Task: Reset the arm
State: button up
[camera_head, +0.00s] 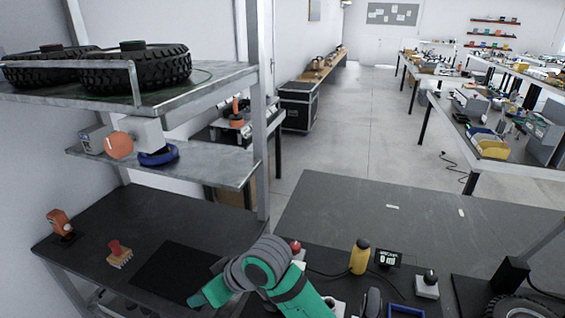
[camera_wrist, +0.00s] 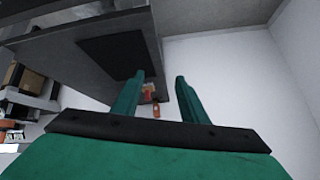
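My gripper (camera_wrist: 161,76) is in the wrist view, its two green fingers spread apart with nothing between the tips. The wrist view is turned over, with the dark bench (camera_wrist: 165,50) beyond the fingers. My green and grey arm (camera_head: 268,270) reaches in at the bottom of the head view, bent over the front of the bench beside the black mat (camera_head: 180,272). The fingers cannot be made out clearly in the head view.
A red-handled brush (camera_head: 119,252) and an orange device (camera_head: 60,224) stand on the left bench (camera_head: 130,215). Tyres (camera_head: 135,71) lie on the shelf above. A yellow bottle (camera_head: 360,257) and a red button (camera_head: 295,247) stand to the right. The dark tabletop (camera_head: 400,225) beyond is mostly clear.

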jog(key=w+a+r+m+t+y, duration=0.2)
jog(key=a+m+t+y, duration=0.3)
jog(key=a+m+t, duration=0.15)
jog(key=s+d+f+m+t+h, duration=0.7)
jog(key=s+d+f+m+h, duration=0.2)
jog(key=s+d+f, duration=0.45)
jog(key=s+d+f+n+h, duration=0.1)
jog(key=s+d, duration=0.4)
jog(key=s, duration=0.5)
jog(key=s+d+f+n+h, duration=0.2)
jog(key=s+d, duration=0.4)
jog(key=s, duration=0.5)
jog(key=shift+s+d+f+n+g+h, duration=0.15)
jog(key=shift+s+n+g+h, duration=0.25)
jog(key=shift+n, duration=0.35)
jog(key=shift+w, duration=0.1)
